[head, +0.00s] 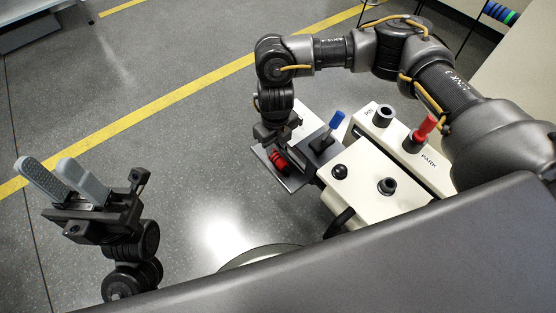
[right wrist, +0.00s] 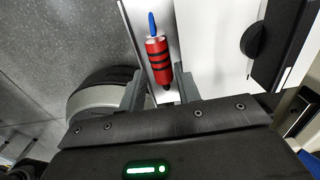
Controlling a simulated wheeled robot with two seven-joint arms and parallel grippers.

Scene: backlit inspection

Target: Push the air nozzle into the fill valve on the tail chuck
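A red cylinder with black bands (head: 279,161) lies over a grey plate at the front of the white machine. In the right wrist view this cylinder (right wrist: 158,62) has a blue tip (right wrist: 152,23) at its far end. I cannot tell whether it is the air nozzle or the part with the fill valve. My right gripper (head: 274,143) is close above it. Its fingers (right wrist: 157,88) stand on either side of the cylinder, with a gap on the left. A dark block with an upright blue handle (head: 336,121) stands beside it, possibly the chuck. My left gripper (head: 62,175) is open and empty, far left.
The white machine (head: 348,190) carries dark round knobs. Grey floor with a yellow line (head: 140,110) lies open between my arms.

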